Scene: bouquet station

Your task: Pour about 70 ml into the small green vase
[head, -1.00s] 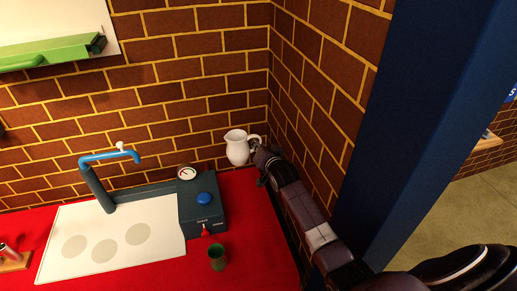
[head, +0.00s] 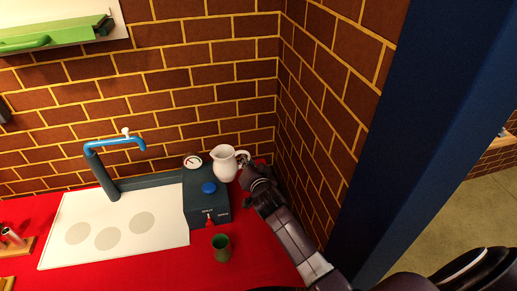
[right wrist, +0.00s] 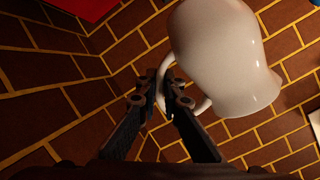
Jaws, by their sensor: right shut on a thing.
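A small green vase (head: 221,248) stands upright on the red counter (head: 262,246), in front of the dark box. A white pitcher (head: 225,163) is held upright by my right gripper (head: 246,167), near the wall corner behind the box. In the right wrist view the gripper (right wrist: 165,88) is shut on the handle of the pitcher (right wrist: 222,55). The pitcher's spout points left in the head view, away from the gripper. Its contents cannot be seen. My left gripper is not in view.
The dark box (head: 207,210) with a blue knob, a gauge (head: 193,162) and a red tap stands left of the pitcher. A white panel with grey circles (head: 120,222) and a blue faucet (head: 115,143) are further left. Brick walls close in behind and right.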

